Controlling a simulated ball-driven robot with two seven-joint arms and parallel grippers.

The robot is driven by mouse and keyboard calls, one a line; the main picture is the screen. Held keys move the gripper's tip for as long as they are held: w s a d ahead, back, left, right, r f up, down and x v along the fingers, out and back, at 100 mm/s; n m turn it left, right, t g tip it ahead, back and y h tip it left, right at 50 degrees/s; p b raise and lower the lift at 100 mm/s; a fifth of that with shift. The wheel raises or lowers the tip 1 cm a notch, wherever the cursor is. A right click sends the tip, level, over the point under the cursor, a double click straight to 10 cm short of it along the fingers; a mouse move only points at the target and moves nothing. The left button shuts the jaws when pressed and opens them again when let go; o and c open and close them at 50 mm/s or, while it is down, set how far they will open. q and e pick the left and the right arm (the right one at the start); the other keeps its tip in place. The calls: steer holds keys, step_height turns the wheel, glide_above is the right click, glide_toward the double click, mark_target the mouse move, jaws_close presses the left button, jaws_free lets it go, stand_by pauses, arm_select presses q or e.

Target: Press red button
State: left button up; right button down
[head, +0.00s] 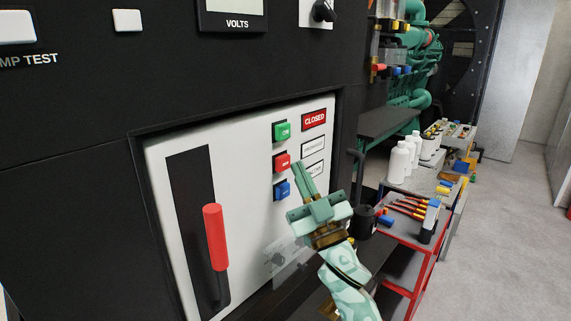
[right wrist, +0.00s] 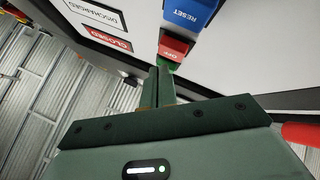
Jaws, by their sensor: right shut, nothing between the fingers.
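The red button (head: 282,163) is on the white breaker panel (head: 240,160), between a green button (head: 282,131) above and a blue button (head: 282,190) below. In the right wrist view the red button (right wrist: 174,48) reads OFF, with the blue RESET button (right wrist: 188,14) beside it and the green one (right wrist: 173,66) partly hidden by a fingertip. My right gripper (head: 303,168) is shut and empty, its fingertips just right of the red button in the head view. In the right wrist view its fingertips (right wrist: 162,73) appear close to the button; I cannot tell whether they touch. My left gripper is out of view.
A red-handled lever (head: 214,237) stands in a black slot on the panel's left. A red CLOSED label (head: 314,120) is right of the green button. Open floor lies farther right.

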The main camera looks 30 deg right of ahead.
steer(key=shift+w, duration=0.15)
steer(key=shift+w+a, duration=0.2)
steer(key=shift+w, duration=0.1)
steer(key=shift+w+a, duration=0.15)
steer(key=shift+w, duration=0.25)
stand_by(1.1)
steer(key=shift+s, duration=0.1)
steer(key=shift+s+d+p, duration=0.3)
steer(key=shift+s, duration=0.4)
steer(key=s, duration=0.1)
steer(key=s+d+p, duration=0.1)
steer(key=s, duration=0.1)
steer(key=s+d, duration=0.1)
steer(key=shift+s+p, duration=0.3)
